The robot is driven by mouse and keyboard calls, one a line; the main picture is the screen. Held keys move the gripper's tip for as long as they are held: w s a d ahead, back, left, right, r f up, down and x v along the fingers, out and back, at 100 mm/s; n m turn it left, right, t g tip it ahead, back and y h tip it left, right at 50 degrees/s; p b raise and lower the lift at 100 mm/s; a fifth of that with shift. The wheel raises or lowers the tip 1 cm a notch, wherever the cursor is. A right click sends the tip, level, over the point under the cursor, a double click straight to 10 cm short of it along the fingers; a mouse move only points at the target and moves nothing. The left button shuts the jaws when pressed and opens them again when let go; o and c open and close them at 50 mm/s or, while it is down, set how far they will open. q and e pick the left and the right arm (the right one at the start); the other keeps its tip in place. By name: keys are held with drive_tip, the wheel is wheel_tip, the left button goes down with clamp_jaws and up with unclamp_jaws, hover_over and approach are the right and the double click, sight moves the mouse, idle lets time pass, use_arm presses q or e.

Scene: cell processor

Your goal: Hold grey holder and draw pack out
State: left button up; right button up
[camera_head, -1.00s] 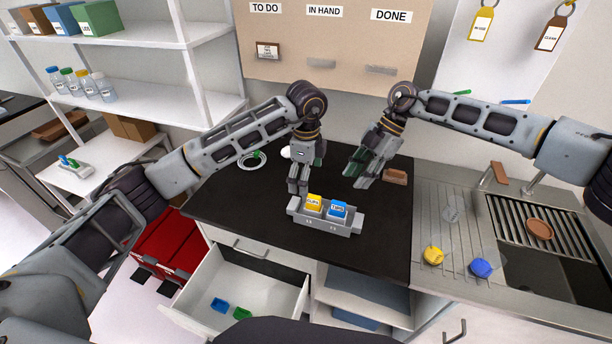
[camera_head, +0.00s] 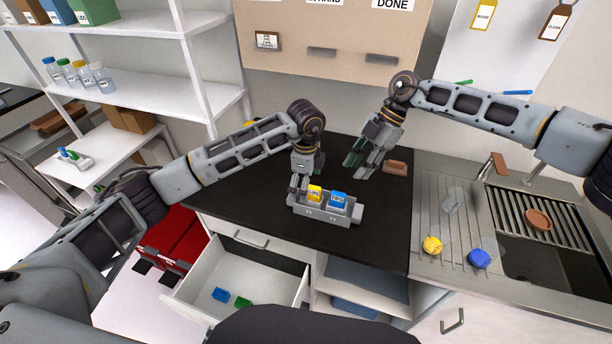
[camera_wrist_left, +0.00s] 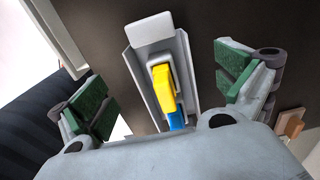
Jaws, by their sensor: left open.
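The grey holder (camera_head: 322,214) sits on the black counter near its front edge. It holds a yellow pack (camera_head: 315,193) and a blue pack (camera_head: 338,198) side by side. My left gripper (camera_head: 299,188) is over the holder's left end, with its fingers open. In the left wrist view the holder (camera_wrist_left: 139,85), yellow pack (camera_wrist_left: 162,85) and blue pack (camera_wrist_left: 176,121) lie between the green-padded fingers, with space on both sides. My right gripper (camera_head: 364,161) is open and empty above the counter, behind and right of the holder.
The sink (camera_head: 548,262) and drainer with yellow (camera_head: 432,245) and blue (camera_head: 480,259) round items are to the right. An open drawer (camera_head: 205,287) juts out below the counter.

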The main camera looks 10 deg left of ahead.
sight(325, 205)
use_arm(q)
drive_tip(key=shift+f, duration=3.4)
drive_tip(key=c, duration=1.6)
